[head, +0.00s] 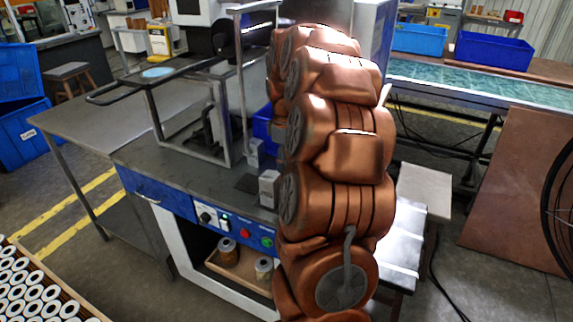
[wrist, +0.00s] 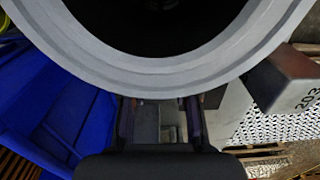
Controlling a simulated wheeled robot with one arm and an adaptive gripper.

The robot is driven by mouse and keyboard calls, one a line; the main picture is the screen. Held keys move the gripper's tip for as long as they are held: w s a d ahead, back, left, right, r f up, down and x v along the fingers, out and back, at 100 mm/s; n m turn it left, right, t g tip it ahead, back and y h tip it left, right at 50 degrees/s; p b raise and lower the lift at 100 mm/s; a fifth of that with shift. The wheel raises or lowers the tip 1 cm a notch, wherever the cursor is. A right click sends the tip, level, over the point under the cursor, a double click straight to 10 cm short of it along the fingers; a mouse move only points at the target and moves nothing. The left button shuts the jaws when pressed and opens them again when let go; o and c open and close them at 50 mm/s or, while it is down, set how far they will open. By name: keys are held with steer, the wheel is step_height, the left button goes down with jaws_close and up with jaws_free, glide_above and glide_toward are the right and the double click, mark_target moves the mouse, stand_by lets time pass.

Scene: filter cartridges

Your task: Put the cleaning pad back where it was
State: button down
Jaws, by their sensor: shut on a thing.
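In the wrist view a large grey ring-shaped thing (wrist: 150,78) with a dark hollow middle fills the top. My gripper (wrist: 160,105) is shut on it, with the two fingers reaching up to its lower rim. Its rim hides the fingertips. I cannot tell whether this ring is the cleaning pad. In the head view my copper-coloured arm fills the middle and hides my gripper and what it holds. No cleaning pad can be made out for certain there; a small pale blue round patch (head: 158,72) shows on the dark frame over the bench.
A metal workbench (head: 140,150) with a metal frame and control buttons stands left of my arm. White cartridges (head: 30,290) stand in rows at lower left. Blue bins (head: 493,50) sit by a green conveyor (head: 480,88). Blue plastic (wrist: 50,105) and a grey block (wrist: 285,80) flank the ring.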

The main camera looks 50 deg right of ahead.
steer(key=shift+f, duration=0.45)
steer(key=shift+f, duration=0.1)
steer(key=c, duration=0.9)
jaws_free()
steer(key=shift+o, duration=0.2)
step_height(320, 180, up, 12)
stand_by(0.6)
